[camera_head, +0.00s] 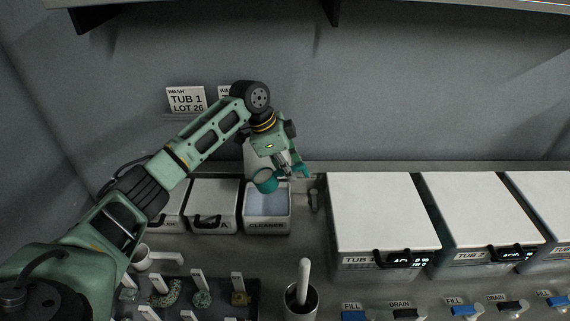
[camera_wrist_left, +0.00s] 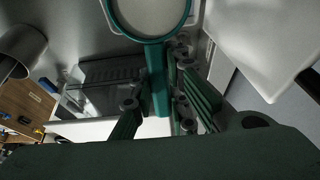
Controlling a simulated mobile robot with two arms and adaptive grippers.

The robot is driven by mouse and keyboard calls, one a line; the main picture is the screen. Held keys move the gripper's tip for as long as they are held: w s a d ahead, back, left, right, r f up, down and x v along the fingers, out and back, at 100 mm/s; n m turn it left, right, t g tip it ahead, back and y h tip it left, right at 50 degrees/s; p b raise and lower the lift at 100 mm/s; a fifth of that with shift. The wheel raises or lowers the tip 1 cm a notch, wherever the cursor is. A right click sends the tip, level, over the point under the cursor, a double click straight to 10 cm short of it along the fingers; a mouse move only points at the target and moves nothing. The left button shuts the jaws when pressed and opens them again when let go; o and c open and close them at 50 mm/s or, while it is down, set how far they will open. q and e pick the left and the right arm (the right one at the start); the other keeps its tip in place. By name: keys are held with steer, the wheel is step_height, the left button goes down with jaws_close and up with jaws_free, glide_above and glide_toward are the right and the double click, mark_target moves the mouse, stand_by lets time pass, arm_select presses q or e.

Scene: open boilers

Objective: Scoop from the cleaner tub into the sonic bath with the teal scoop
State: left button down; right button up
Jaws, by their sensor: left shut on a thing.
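The cleaner tub (camera_head: 267,224) stands open near the back wall, with pale blue-grey contents and a label reading CLEANER. My left gripper (camera_head: 287,173) is above it, shut on the teal scoop (camera_head: 265,181). The scoop's round cup hangs over the tub's back part. In the left wrist view the scoop's rim and handle show (camera_wrist_left: 157,78), the handle between the fingers (camera_wrist_left: 160,105), and a pale surface fills the cup's circle. The sonic bath is probably one of the white lidded tubs to the right, TUB 1 (camera_head: 370,212) or TUB 2 (camera_head: 462,205); I cannot tell which. My right gripper is not in view.
Two lidded bins (camera_head: 212,205) stand left of the cleaner tub. A metal cup with a white handle (camera_head: 300,296) stands in front. A dark tray (camera_head: 190,290) holds small parts. Fill and drain levers (camera_head: 402,314) line the front right. The tubs' lids are shut.

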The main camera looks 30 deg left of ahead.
arm_select(q)
steer(key=shift+w+d+r+y+p, duration=0.25)
steer(key=shift+d+r+y+p, duration=0.25)
steer(key=shift+p, duration=0.5)
steer(key=shift+w+d+r+g+y+p, duration=0.25)
steer(key=shift+d+g+y+p, duration=0.2)
steer(key=shift+d+p, duration=0.25)
steer(key=shift+f, duration=0.1)
